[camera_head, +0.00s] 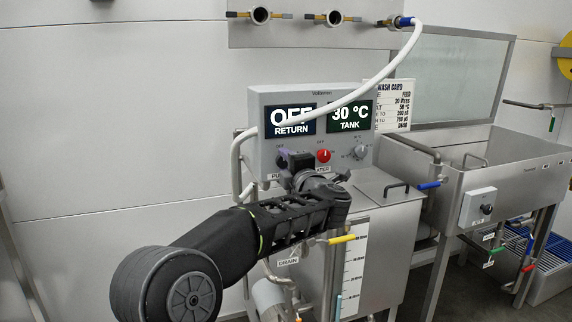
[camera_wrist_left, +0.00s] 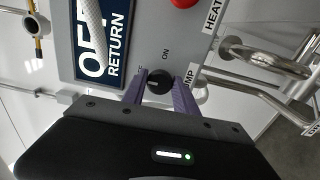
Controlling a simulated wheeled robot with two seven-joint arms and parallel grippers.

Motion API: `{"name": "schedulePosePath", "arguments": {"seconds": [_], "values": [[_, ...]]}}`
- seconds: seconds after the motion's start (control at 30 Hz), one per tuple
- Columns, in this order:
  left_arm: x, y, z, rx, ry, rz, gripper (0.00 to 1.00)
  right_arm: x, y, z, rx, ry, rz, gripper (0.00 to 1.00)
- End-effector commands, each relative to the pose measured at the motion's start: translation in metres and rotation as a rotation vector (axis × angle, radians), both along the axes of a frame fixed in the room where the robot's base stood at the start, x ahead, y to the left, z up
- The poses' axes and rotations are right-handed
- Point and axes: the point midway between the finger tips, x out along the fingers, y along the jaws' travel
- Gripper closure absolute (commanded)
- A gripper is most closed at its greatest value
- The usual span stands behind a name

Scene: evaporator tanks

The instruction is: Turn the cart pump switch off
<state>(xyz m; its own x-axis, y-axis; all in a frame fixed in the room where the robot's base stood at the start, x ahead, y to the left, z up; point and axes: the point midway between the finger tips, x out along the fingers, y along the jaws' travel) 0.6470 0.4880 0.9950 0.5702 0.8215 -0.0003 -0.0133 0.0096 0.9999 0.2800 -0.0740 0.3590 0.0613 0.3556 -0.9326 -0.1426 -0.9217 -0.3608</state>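The grey control box (camera_head: 385,108) hangs on the wall side, with an "OFF RETURN" display (camera_head: 290,119) and a "30 °C TANK" display (camera_head: 350,116). The pump switch (camera_wrist_left: 159,82) is a round black knob at the box's lower left, with the word "ON" printed beside it in the left wrist view. My left gripper (camera_head: 291,160) is at this knob; in the wrist view its purple fingers (camera_wrist_left: 159,88) lie on both sides of it and appear closed on it. The gripper hides most of the knob in the head view. My right gripper is not in view.
A red heater knob (camera_head: 323,156) and a grey dial (camera_head: 359,152) sit right of the pump switch. A white hose (camera_head: 385,72) crosses the box's front. A steel tank (camera_head: 392,225) stands below, with a steel sink (camera_head: 520,180) at right.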

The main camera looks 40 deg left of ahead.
Motion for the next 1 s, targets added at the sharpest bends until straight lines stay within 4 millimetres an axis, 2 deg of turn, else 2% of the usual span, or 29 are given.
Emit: {"name": "schedulePosePath", "arguments": {"seconds": [0.03,0.23,0.57,0.77,1.0], "values": [[0.000,0.000,-0.001,-0.002,0.001,0.001,0.62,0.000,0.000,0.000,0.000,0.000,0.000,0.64],[0.000,0.000,-0.001,0.000,0.001,0.000,0.45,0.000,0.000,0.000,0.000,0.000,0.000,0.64],[-0.001,-0.003,0.000,0.001,0.001,-0.001,0.45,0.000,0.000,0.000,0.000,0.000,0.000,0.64],[-0.014,-0.021,0.000,0.001,0.001,-0.003,0.45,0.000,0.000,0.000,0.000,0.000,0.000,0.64],[-0.036,-0.054,0.000,0.001,0.001,-0.003,0.45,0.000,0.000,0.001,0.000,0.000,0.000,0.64]]}}
